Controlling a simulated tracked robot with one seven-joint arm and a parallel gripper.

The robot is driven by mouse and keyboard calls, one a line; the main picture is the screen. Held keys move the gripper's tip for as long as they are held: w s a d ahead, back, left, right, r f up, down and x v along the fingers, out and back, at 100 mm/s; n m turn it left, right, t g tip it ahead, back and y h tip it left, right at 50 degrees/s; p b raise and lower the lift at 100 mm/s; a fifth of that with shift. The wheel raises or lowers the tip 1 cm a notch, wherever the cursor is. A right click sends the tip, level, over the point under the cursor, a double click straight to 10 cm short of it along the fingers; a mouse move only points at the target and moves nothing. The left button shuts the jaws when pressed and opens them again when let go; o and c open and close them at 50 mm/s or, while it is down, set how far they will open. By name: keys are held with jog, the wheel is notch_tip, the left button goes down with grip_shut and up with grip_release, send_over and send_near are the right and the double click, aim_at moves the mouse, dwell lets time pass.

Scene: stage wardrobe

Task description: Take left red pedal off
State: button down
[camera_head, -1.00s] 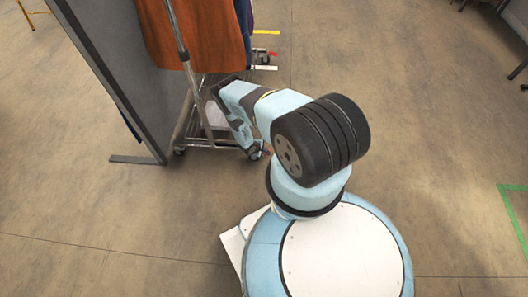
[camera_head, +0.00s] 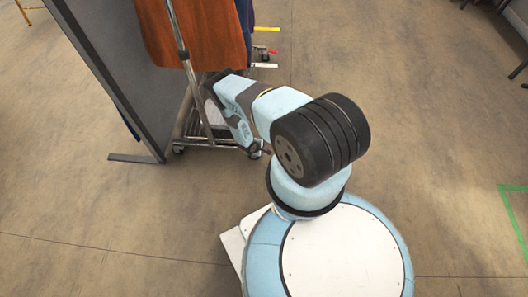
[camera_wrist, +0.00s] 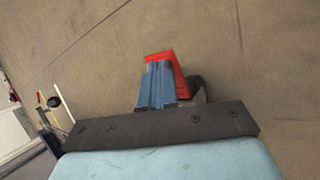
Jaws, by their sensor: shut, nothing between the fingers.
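In the wrist view, a red pedal (camera_wrist: 177,72) shows just beyond and to the right of my gripper (camera_wrist: 158,72). Its blue fingers are shut with nothing between them and cover part of the pedal. I cannot tell whether they touch it. A dark caster part (camera_wrist: 194,86) shows beside the pedal. In the head view my gripper (camera_head: 257,149) is low at the near right corner of the clothes rack (camera_head: 207,141), small and hard to make out. Another red pedal (camera_head: 272,51) shows at the rack's far caster.
A grey partition panel (camera_head: 105,75) stands left of the rack. Orange and dark garments (camera_head: 195,30) hang on the rack. The floor to the right is open.

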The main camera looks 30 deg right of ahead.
jog(key=shift+d+r, duration=0.3)
jog(key=shift+r, duration=0.7)
jog(key=shift+d+r, duration=0.25)
jog(key=shift+r, duration=0.7)
